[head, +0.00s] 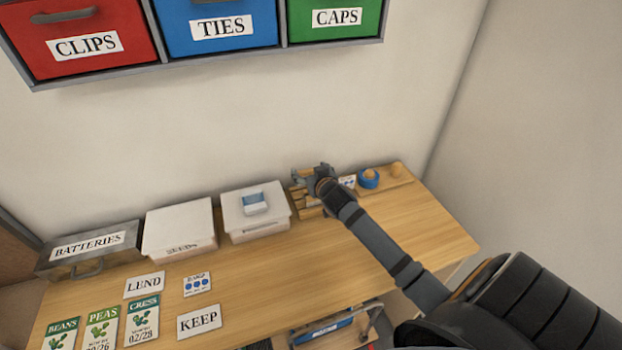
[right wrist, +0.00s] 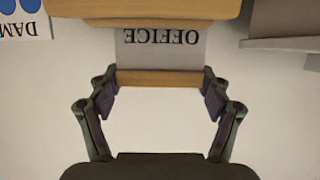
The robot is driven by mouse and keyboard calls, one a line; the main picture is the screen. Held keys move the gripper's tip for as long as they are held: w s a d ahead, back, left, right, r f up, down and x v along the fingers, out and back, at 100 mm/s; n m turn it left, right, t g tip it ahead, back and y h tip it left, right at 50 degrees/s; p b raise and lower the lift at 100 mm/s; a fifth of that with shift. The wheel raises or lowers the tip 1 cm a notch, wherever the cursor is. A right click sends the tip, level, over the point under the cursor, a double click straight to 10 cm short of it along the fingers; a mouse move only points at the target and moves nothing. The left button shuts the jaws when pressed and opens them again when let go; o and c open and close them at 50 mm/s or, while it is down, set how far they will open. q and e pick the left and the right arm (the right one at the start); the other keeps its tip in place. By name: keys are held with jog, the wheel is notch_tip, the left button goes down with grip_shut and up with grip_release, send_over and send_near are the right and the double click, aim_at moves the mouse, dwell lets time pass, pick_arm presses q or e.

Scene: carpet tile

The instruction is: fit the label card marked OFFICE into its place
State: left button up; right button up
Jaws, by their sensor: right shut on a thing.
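The OFFICE card (right wrist: 162,48) shows upside down in the right wrist view, grey and partly in shadow. A narrow wooden strip (right wrist: 158,77) runs along its edge nearest me. My right gripper (right wrist: 159,88) is shut on the card, with a fingertip at each end of this strip. The card's far edge meets a wider wooden part (right wrist: 145,9); I cannot tell how deep it sits there. In the head view my right gripper (head: 313,174) is at the wooden rack (head: 309,204) near the wall and hides the card. My left gripper is not in view.
A blue-dotted card (head: 347,182) and a wooden tray (head: 400,178) with a blue roll (head: 369,179) stand right of the rack. White boxes (head: 180,222) and a BATTERIES box (head: 88,248) stand left. LEND (head: 144,285) and KEEP (head: 199,322) cards lie in front.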

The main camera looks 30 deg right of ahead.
jog(key=s+a+r, duration=0.3)
jog(key=r, duration=0.1)
jog(key=shift+b, duration=0.4)
jog(key=s+a+r+b, duration=0.2)
jog(key=s+a+r, duration=0.1)
jog(key=s+a, duration=0.2)
jog(key=shift+s+a+r, duration=0.2)
jog(key=shift+s+r, duration=0.2)
jog(key=shift+s, duration=0.05)
